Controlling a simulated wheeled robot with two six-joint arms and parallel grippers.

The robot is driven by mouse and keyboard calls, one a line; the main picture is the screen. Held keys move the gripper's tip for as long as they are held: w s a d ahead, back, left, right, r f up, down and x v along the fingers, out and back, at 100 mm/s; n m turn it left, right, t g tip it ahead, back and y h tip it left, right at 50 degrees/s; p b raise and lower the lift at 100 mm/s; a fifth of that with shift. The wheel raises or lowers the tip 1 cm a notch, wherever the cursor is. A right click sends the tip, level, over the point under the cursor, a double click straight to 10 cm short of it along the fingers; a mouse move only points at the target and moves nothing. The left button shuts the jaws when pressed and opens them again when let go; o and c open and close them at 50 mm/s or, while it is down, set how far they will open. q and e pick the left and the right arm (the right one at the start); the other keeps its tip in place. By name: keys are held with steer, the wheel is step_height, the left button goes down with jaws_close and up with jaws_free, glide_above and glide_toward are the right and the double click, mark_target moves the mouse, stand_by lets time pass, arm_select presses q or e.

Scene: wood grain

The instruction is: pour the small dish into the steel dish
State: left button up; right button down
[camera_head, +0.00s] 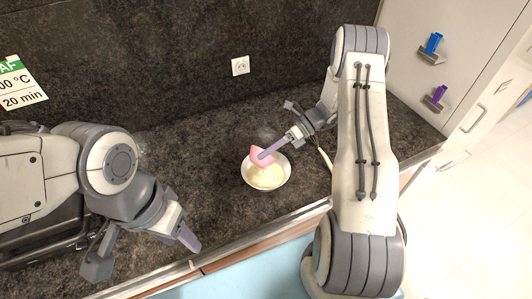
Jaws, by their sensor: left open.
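The small pink dish (257,153) is tilted at the upper rim of a pale, light-coloured bowl (247,179), which I take for the steel dish. The bowl stands upright on the dark counter and holds a cream-coloured mass (266,177). My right gripper (267,152) is at the pink dish, with a lavender finger lying across it; it appears shut on it, though the far finger is hidden. Whether anything is left in the pink dish cannot be seen. My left gripper (142,252) is open and empty near the counter's front edge, left of the bowl.
A thin light utensil (323,156) lies right of the bowl, partly behind my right arm. The dark counter (205,150) is clear between the bowl and my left arm. A wall socket (240,66) is behind. Blue (433,43) and purple (439,93) clips are on the cabinet at right.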

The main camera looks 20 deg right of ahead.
steer(key=shift+s+a+h+p, duration=0.1)
steer(key=shift+a+h+p, duration=0.2)
steer(key=shift+p, duration=0.2)
steer(key=shift+s+a+f+n+t+h, duration=0.4)
steer(key=shift+a+f+t+h, duration=0.15)
steer(key=shift+h, duration=0.25)
steer(key=shift+s+a+f+h, duration=0.1)
steer(key=shift+f+h, duration=0.1)
steer(key=shift+h, duration=0.2)
steer(key=h+b, duration=0.1)
steer(key=b, duration=0.1)
steer(key=a+f+n+t+h+b, duration=0.1)
steer(key=b, duration=0.1)
steer(key=s+f+t+h+b, duration=0.1)
steer(key=b, duration=0.1)
steer(key=shift+a, duration=0.25)
